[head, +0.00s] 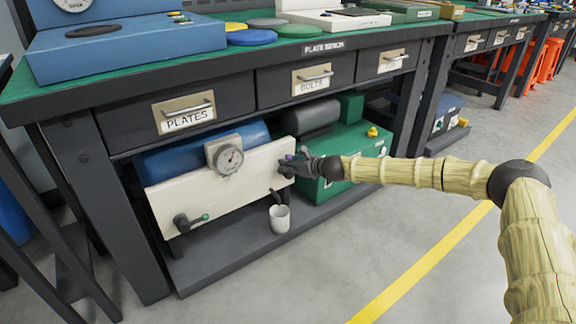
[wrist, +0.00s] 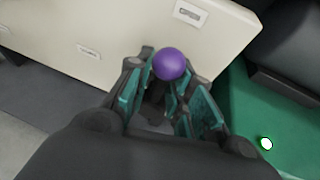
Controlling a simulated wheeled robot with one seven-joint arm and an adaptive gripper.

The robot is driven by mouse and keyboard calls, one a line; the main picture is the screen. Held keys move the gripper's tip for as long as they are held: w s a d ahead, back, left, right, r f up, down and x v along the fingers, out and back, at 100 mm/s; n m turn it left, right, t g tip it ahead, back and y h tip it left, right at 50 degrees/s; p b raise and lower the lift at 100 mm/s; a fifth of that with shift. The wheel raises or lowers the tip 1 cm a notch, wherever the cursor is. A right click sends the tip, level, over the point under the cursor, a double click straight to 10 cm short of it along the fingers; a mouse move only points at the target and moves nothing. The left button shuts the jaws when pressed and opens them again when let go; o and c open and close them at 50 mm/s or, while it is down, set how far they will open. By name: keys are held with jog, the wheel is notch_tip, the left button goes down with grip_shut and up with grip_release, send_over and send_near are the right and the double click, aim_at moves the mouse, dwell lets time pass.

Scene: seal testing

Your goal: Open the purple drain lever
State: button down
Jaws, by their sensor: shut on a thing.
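The purple drain lever shows as a round purple knob (wrist: 172,64) between the fingertips of my gripper (wrist: 165,75) in the wrist view. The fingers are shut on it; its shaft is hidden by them. In the head view my gripper (head: 295,165) is at the right end of the cream panel (head: 222,183), below the bench, and only a bit of the purple knob (head: 290,157) shows. How far the lever is turned cannot be told.
A white cup (head: 279,219) stands on the lower shelf (head: 215,262) below a dark spout. A green box (head: 345,165) stands close on the right.

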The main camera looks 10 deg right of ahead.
jog(key=shift+s+d+f, duration=0.15)
jog(key=shift+d+f, duration=0.1)
jog(key=shift+f, duration=0.25)
jog(key=c, duration=1.5)
grip_release()
jog(key=shift+a+r, duration=0.2)
jog(key=shift+r, duration=0.1)
jog(key=shift+d+r, duration=0.1)
jog(key=shift+r, duration=0.05)
jog(key=v, duration=1.1)
jog(key=shift+s+d, duration=0.25)
jog(key=shift+d, duration=0.05)
